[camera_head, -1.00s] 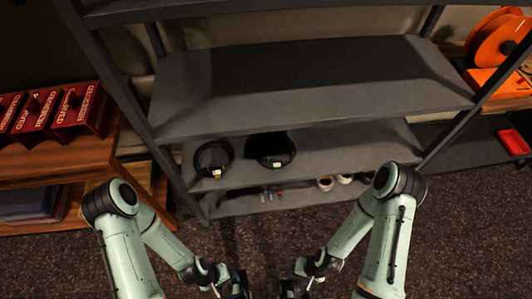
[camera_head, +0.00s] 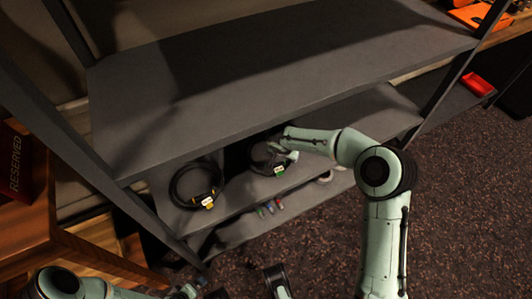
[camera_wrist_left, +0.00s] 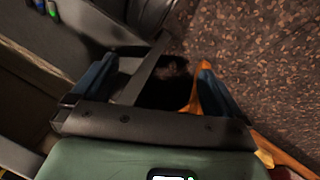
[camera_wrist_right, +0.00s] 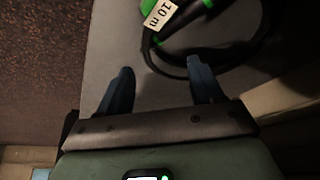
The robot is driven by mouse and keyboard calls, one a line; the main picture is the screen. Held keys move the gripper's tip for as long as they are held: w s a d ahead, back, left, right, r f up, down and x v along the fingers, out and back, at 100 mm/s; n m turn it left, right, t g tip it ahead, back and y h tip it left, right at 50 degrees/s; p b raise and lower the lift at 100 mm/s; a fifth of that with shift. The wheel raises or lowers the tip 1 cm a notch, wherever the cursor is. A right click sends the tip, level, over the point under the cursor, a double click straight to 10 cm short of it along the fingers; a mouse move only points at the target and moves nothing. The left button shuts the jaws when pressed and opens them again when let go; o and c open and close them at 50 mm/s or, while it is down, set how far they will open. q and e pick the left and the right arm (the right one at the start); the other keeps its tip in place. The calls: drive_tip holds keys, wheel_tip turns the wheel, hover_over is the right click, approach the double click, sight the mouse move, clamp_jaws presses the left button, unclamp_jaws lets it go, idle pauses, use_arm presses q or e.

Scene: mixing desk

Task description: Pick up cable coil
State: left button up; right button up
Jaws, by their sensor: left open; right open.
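Two black cable coils lie on the middle shelf in the head view. The left coil (camera_head: 175,187) has yellow connectors and a pale tag. The right coil (camera_head: 257,168) has green connectors and a pale tag, partly covered by my right gripper (camera_head: 281,151). In the right wrist view this green-ended coil (camera_wrist_right: 240,50), tagged "10 m", lies just beyond and right of the open, empty right gripper (camera_wrist_right: 160,72). My left gripper (camera_wrist_left: 155,75) is open and empty, low in front of the shelf over the carpet.
The grey upper shelf (camera_head: 270,60) hangs above the coils. Small coloured connectors (camera_head: 270,207) lie on the lowest shelf. A wooden cabinet (camera_head: 65,215) with a red RESERVED item (camera_head: 18,160) stands at left. Carpet (camera_head: 470,220) is clear at right.

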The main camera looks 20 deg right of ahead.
drive_tip(key=x, duration=0.2)
drive_tip(key=b+x, duration=0.1)
drive_tip(key=x, duration=0.3)
drive_tip(key=shift+s+d+f, duration=0.2)
drive_tip(key=shift+s+d, duration=0.05)
drive_tip(key=shift+s, duration=0.1)
use_arm(q)
drive_tip(key=s+f, duration=0.2)
drive_tip(key=shift+s+a+f+g, duration=0.2)
drive_tip(key=shift+s+f+g, duration=0.1)
drive_tip(key=shift+s+g, duration=0.1)
use_arm(e)
drive_tip(key=shift+r, duration=0.1)
clamp_jaws()
